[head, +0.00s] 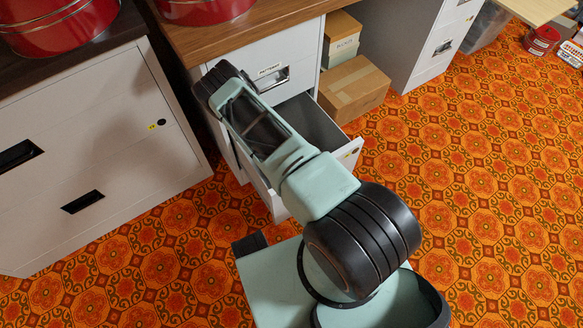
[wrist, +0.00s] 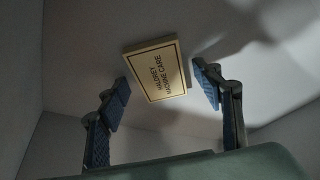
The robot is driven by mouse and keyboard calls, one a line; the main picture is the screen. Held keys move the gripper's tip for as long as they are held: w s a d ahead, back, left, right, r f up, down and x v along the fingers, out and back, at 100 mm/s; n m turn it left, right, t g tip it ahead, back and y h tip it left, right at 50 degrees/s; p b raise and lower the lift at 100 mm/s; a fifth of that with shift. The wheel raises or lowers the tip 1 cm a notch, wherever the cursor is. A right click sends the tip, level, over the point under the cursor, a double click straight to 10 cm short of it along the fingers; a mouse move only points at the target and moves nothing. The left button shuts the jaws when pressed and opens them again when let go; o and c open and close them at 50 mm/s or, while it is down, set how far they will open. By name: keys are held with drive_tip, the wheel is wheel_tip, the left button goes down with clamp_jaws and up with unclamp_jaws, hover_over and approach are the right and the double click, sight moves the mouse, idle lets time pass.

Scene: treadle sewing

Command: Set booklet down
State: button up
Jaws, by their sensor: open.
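In the wrist view a small cream booklet (wrist: 155,70) with dark lettering, reading something like "Mildrey Home Care", lies flat on the pale floor of a drawer. My gripper (wrist: 162,90) is open, its two blue-padded fingers on either side of the booklet and apart from it. In the head view the open grey drawer (head: 345,155) of a filing cabinet is partly hidden behind my arm. My gripper and the booklet are hidden in that view.
The drawer walls (wrist: 28,75) stand close around my gripper. Cardboard boxes (head: 353,88) stand right of the drawer. A closed grey cabinet (head: 95,150) stands at the left. The orange patterned floor (head: 480,190) is clear at the right.

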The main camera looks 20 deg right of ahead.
drive_tip(key=shift+r+p, duration=0.4)
drive_tip(key=shift+r, duration=0.1)
drive_tip(key=p+v, duration=0.2)
drive_tip(key=v, duration=0.5)
